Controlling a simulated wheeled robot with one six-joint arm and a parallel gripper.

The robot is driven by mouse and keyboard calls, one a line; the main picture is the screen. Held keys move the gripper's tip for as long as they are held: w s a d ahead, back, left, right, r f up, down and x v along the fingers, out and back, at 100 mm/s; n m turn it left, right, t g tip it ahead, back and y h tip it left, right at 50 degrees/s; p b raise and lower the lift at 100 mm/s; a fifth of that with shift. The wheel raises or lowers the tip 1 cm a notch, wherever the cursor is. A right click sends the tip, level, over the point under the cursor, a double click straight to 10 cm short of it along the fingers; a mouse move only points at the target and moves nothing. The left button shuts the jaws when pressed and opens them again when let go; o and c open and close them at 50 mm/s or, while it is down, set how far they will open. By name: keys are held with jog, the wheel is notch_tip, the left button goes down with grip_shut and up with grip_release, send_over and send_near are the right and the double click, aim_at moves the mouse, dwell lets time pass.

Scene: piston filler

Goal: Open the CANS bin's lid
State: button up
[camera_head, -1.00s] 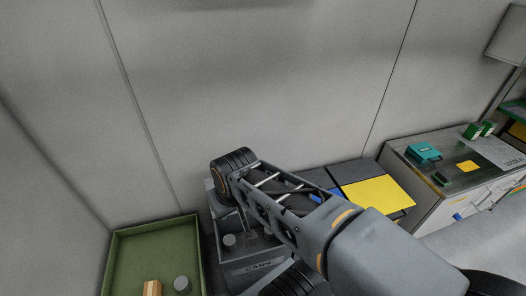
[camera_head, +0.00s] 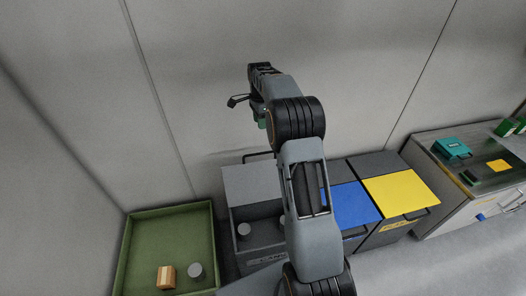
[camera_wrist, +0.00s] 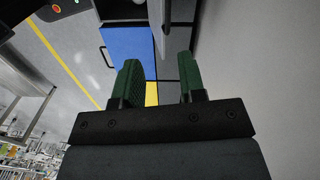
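The CANS bin (camera_head: 236,243) stands between the green tray and the blue-lidded bin in the head view. Its grey lid (camera_head: 250,183) is swung up and back toward the wall, with its dark handle (camera_head: 258,155) at the upper edge. The bin's mouth is uncovered, and grey cans (camera_head: 244,229) show inside. My arm hides its right side and part of its label. My gripper (camera_head: 262,120) is raised above and behind the lid, apart from it. In the wrist view, its green fingers (camera_wrist: 159,82) are spread with nothing between them.
A bin with a blue lid (camera_head: 352,206) and one with a yellow lid (camera_head: 400,190) stand to the right, both closed. The green tray (camera_head: 135,240) on the left holds a wooden block (camera_head: 166,277) and a grey can (camera_head: 195,270). A wall rises behind the bins.

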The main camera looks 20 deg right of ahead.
jog(key=shift+m, duration=0.8)
jog(key=f, duration=0.5)
jog(key=d+f, duration=0.1)
jog(key=f, duration=1)
jog(key=shift+w+d+f, duration=0.15)
jog(key=shift+w+f, duration=0.1)
jog(key=shift+c, duration=0.4)
grip_shut()
